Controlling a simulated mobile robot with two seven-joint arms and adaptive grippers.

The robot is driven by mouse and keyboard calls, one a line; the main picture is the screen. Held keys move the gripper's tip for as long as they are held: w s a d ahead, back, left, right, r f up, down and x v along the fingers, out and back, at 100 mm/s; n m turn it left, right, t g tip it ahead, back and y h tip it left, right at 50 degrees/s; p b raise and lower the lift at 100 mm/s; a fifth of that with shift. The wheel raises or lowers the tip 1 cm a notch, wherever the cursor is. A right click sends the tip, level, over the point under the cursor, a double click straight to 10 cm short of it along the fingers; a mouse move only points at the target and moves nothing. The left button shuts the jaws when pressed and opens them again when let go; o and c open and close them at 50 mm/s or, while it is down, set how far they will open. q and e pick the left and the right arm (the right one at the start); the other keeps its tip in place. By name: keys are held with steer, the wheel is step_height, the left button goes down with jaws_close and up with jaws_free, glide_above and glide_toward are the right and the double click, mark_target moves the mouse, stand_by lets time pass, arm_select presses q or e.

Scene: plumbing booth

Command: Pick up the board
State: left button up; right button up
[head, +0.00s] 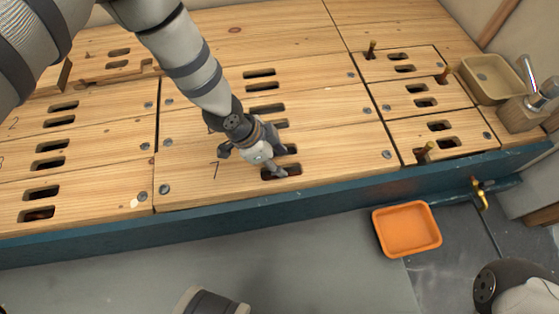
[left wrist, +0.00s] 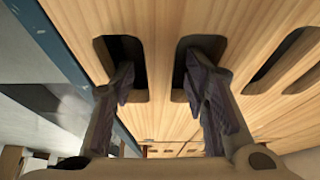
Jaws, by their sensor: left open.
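The slotted wooden board (head: 335,158) with a dark mark like a 7 lies flat at the front middle of the bench. It has a pair of dark slots at its centre and round screw heads near its ends. My left gripper (head: 266,163) is over this board at its slots. In the left wrist view, the two fingers of my left gripper (left wrist: 158,80) are apart, each at one of two neighbouring slots in the wood (left wrist: 162,25). The tips seem to reach the slot mouths; I cannot tell how deep. My right gripper does not show.
Similar slotted boards lie left, behind and right. A blue rail (head: 310,193) runs along the bench front. An orange tray (head: 408,229) sits beyond it, near a brass tap (head: 479,194). A tan basin (head: 492,79) stands at the right. Grey floor lies in front.

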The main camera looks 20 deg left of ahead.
arm_select(q)
steer(key=shift+f, duration=0.25)
stand_by(0.3)
jaws_close()
